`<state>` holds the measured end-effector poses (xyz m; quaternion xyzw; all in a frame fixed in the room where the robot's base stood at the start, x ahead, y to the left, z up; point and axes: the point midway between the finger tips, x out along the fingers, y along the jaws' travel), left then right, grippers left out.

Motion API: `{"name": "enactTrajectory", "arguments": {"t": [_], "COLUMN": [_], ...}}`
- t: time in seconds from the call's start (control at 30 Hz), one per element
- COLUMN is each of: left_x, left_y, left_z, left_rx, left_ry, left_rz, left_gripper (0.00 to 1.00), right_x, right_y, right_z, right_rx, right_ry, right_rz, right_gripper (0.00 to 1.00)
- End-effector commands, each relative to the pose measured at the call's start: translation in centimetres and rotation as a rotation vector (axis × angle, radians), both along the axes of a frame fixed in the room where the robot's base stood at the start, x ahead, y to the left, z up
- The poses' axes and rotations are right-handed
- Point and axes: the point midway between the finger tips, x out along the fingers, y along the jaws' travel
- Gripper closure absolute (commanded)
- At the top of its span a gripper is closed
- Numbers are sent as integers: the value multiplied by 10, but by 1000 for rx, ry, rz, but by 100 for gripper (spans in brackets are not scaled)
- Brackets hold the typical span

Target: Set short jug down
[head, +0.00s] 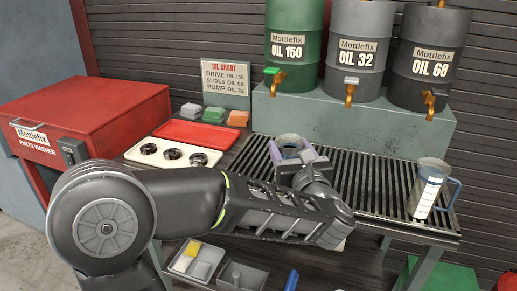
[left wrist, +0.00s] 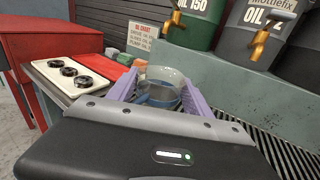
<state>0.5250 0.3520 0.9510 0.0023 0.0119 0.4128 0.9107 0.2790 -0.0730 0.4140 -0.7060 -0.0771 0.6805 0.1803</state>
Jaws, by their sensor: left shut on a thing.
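My left gripper (head: 291,153) is shut on the short jug (head: 289,141), a clear jug with a blue band low on it. The jug is upright between the purple fingers over the back left part of the slatted drain rack (head: 375,185). In the left wrist view the jug (left wrist: 163,82) shows its clear rim, with a finger on each side. I cannot tell whether its base touches the slats. My gripper hides part of it in the head view. My right gripper is not in view.
A taller jug with a blue handle (head: 427,190) stands on the rack's right end. Green (head: 295,60), grey (head: 352,75) and dark (head: 425,80) oil drums with taps stand on a ledge behind. A cream tray with black rings (head: 152,147) and a red tray (head: 200,134) lie left.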

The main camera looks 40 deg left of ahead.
Motion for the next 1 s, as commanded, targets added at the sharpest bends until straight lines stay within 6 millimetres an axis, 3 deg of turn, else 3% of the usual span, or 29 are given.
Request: {"name": "enactTrajectory", "arguments": {"t": [0.57,0.77,1.0], "left_x": [10,38,83], "left_y": [9,43,96], "left_z": [0,0,0], "left_rx": [3,3,4], "left_ry": [-1,2,1], "left_rz": [7,10,9], "left_gripper": [100,100,100], "right_x": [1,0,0], "right_y": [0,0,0], "right_z": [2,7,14], "right_rx": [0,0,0], "right_ry": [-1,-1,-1], "right_rz": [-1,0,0], "right_gripper": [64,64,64]}}
